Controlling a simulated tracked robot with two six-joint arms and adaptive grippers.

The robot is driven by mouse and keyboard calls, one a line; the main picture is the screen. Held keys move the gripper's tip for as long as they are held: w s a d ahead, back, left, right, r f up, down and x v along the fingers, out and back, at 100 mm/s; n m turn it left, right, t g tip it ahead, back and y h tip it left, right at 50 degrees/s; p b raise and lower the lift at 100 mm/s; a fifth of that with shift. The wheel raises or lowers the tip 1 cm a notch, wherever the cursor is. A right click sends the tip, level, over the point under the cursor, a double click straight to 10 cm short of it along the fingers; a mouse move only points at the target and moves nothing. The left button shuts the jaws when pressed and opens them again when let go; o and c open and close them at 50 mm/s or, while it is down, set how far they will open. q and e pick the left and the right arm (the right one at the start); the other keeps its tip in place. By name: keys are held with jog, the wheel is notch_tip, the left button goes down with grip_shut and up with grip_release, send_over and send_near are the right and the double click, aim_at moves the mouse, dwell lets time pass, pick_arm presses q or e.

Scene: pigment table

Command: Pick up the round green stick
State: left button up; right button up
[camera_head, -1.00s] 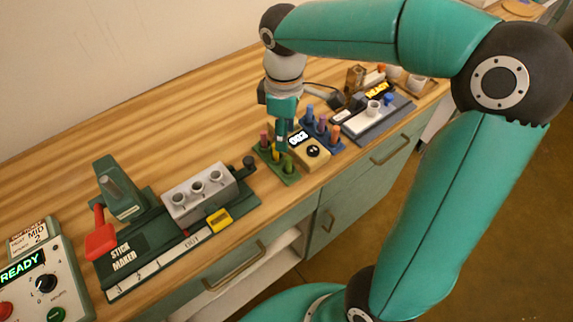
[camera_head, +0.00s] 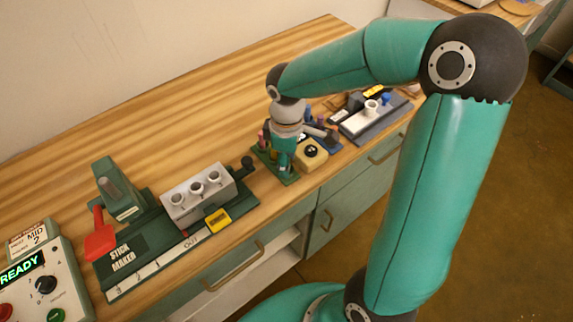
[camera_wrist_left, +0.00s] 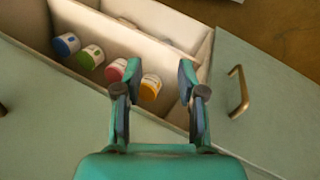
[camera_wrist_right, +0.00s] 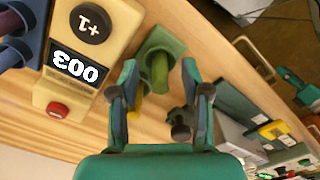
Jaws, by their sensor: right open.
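The green stick (camera_wrist_right: 160,70) stands in the green holder (camera_wrist_right: 165,42); its rounded shape shows in the right wrist view. My right gripper (camera_wrist_right: 160,72) is open, its two fingers apart on either side of the stick in that view; I cannot tell whether they touch it. In the head view the right gripper (camera_head: 283,164) is down over the green holder (camera_head: 292,181) and hides most of its sticks. A yellow stick (camera_wrist_right: 136,103) shows beside the left finger in the right wrist view. My left gripper (camera_wrist_left: 157,84) is open and empty above a drawer.
A cream box with a display (camera_wrist_right: 75,65) and a blue holder (camera_wrist_right: 30,30) stand close beside the green holder. The stick maker (camera_head: 125,255) is left of it in the head view. Several paint jars (camera_wrist_left: 92,57) lie in the drawer. Wood at the back left is clear.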

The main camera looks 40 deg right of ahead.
jog(key=shift+c, duration=0.3)
grip_shut()
jog(key=shift+r, duration=0.15)
